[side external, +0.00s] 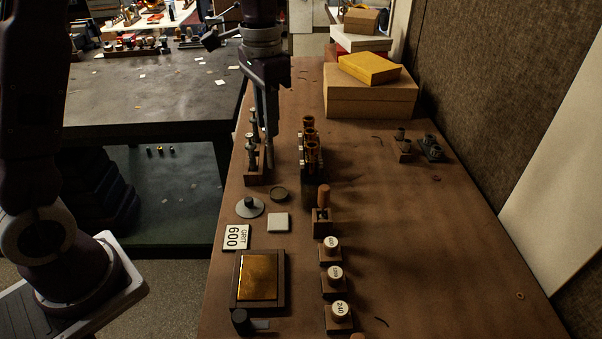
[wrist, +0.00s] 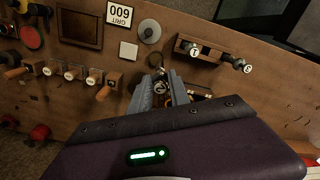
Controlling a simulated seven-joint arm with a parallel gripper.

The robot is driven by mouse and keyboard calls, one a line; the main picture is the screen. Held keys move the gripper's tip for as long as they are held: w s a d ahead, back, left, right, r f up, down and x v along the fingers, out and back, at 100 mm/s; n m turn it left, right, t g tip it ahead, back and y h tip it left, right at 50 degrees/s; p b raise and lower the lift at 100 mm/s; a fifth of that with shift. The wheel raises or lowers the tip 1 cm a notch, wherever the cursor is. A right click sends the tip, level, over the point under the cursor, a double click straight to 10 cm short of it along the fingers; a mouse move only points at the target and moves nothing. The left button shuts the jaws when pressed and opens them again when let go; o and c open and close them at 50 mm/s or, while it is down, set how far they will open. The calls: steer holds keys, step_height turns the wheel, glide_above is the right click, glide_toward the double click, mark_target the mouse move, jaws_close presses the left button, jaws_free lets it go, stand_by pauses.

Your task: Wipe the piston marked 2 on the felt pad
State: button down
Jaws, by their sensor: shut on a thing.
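My gripper (wrist: 160,90) is shut on the piston marked 2 (wrist: 159,87), whose numbered cap shows between the fingers in the wrist view. In the side view my gripper (side external: 271,128) hangs just right of the wooden piston rack (side external: 257,167); the held piston is hard to make out there. The rack also shows in the wrist view (wrist: 215,57), bearing the piston marked 1 (wrist: 195,50) and the piston marked 3 (wrist: 241,66), with a gap between them. A pale square pad (side external: 278,222), likely the felt pad, lies flat and bare; it also shows in the wrist view (wrist: 129,50).
A brass valve block (side external: 312,160) stands right of my gripper. A dark round tin (side external: 279,194) and a grey knobbed disc (side external: 249,208) lie near the pad. A GRIT 600 card (side external: 236,237), a framed golden plate (side external: 258,277) and stamped knobs (side external: 334,278) stand nearer the camera.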

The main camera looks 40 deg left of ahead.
steer(key=s+d+f, duration=0.1)
steer(key=s+d, duration=0.4)
steer(key=d, duration=0.2)
steer(key=shift+s+f, duration=0.15)
steer(key=shift+s, duration=0.05)
steer(key=shift+f, duration=0.1)
steer(key=shift+f, duration=2.75)
steer(key=shift+f, duration=0.15)
steer(key=shift+s+d, duration=0.1)
steer(key=shift+d, duration=0.05)
